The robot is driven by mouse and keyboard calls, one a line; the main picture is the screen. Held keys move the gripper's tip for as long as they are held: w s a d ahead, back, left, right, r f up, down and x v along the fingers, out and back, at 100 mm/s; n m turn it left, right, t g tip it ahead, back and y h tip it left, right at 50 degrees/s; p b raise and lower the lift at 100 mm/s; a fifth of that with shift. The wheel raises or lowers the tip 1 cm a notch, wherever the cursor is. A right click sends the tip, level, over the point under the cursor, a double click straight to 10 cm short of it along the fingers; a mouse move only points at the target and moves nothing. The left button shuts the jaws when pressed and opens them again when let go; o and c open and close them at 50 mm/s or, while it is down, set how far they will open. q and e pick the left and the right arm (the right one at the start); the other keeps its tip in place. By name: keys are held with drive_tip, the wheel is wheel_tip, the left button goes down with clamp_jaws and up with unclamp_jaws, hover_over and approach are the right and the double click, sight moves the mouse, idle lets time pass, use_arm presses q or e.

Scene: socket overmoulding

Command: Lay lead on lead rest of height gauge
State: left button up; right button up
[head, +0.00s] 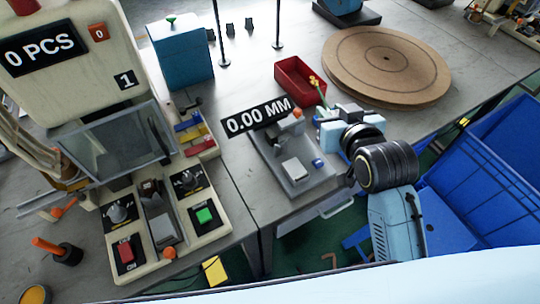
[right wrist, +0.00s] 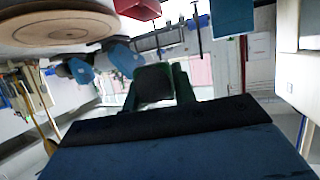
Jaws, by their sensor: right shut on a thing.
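The height gauge (head: 272,158) is a grey plate with a black 0.00 MM display (head: 256,116), an orange knob (head: 298,113) and a pale block (head: 295,170). I cannot tell which part is the lead rest. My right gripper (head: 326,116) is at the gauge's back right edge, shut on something. In the right wrist view a dark block (right wrist: 153,84) sits between the fingers, seemingly the end of the lead. A thin yellow-green strand (head: 318,90), probably part of the lead, rises by the gripper. My left gripper is out of view.
A red bin (head: 291,88) and a round brown turntable (head: 398,62) stand behind the gripper. The moulding machine (head: 88,148) with its buttons is on the left. Blue crates (head: 490,165) stand at the right.

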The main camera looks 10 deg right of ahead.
drive_tip(key=w+a+f+n+y+b, duration=0.25)
drive_tip(key=a+f, duration=0.25)
drive_tip(key=f, duration=0.3)
drive_tip(key=y, duration=0.2)
hover_over(292, 164)
drive_tip(key=shift+n+g+h, duration=0.25)
drive_tip(key=shift+n+g, duration=0.15)
drive_tip(key=shift+n, duration=0.05)
wheel_tip(292, 164, down, 8)
drive_tip(key=shift+r+b, duration=0.2)
drive_tip(key=shift+b, duration=0.25)
wheel_tip(292, 164, down, 4)
drive_tip(key=shift+f+b, duration=0.2)
drive_tip(key=shift+b, duration=0.4)
drive_tip(key=o, duration=1)
drive_tip(key=shift+f, duration=0.1)
